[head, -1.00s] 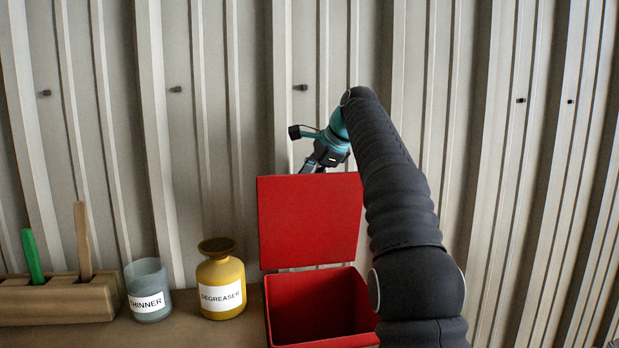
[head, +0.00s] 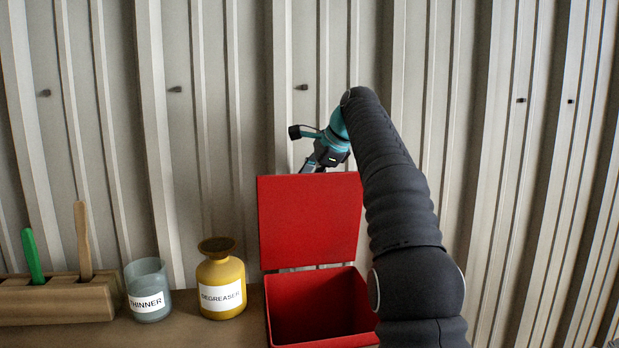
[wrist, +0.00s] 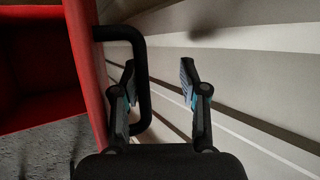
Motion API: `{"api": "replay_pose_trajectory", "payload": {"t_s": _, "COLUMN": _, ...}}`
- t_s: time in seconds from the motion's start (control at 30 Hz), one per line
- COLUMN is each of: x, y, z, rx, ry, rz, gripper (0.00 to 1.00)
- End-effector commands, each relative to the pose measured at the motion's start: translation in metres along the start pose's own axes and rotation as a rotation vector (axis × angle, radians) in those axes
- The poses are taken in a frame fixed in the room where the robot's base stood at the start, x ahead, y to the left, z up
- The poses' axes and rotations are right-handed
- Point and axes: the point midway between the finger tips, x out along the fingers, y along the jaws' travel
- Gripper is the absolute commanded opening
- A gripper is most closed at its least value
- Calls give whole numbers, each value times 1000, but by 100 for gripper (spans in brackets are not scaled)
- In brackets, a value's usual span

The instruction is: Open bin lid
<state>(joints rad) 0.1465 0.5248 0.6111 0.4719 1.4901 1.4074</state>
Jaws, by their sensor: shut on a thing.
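The red bin (head: 318,305) stands on the bench with its red lid (head: 310,222) raised about upright, so its dark, empty-looking inside shows. In the wrist view, the lid (wrist: 85,50) is on the left, with a black bar handle (wrist: 143,75) on its outer face. The bar passes between the fingers, close to the left one, which is on the lid side. In the head view, my gripper (head: 317,163) is behind the lid's top edge, and its fingertips and the handle are hidden.
A yellow degreaser jar (head: 220,272) stands just left of the bin. A grey thinner cup (head: 148,285) and a wooden block (head: 60,303) holding a green-handled tool and a wooden stick are further left. A corrugated wall (head: 230,120) rises close behind.

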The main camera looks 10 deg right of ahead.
Motion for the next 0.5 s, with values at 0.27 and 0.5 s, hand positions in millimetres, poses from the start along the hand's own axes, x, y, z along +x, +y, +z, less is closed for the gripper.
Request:
{"api": "replay_pose_trajectory", "payload": {"t_s": 0.27, "x": 10, "y": 1, "z": -5, "rx": 7, "ry": 2, "rz": 6, "gripper": 0}}
{"api": "replay_pose_trajectory", "payload": {"t_s": 0.5, "x": 10, "y": 1, "z": -5, "rx": 7, "ry": 2, "rz": 6, "gripper": 31}}
